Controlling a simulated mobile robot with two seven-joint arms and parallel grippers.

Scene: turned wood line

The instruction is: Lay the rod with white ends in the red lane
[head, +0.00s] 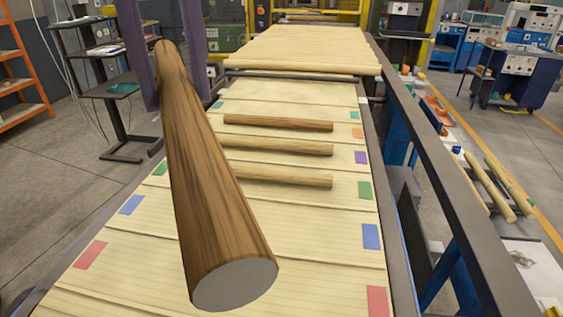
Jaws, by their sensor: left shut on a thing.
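The rod with white ends (205,175) is thick, brown and streaked, and its near end face shows pale white-grey. My left gripper (177,100) is shut on it, with dark purple-grey fingers on both sides toward its far end. The rod is held above the slatted bed, slanting across the lanes with its near end toward me. The red lane (240,280) is the nearest lane in view, between a red patch (90,255) at left and one (377,301) at right. No rod is seen lying in it, though the held rod hides part. My right gripper is not in view.
Three rods lie across lanes farther back: a darker one (278,123) and two lighter ones (290,148) (290,178). The blue lane (310,232) looks bare where visible. A dark rail (440,180) edges the bed at right. Loose rods (490,187) lie beyond it.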

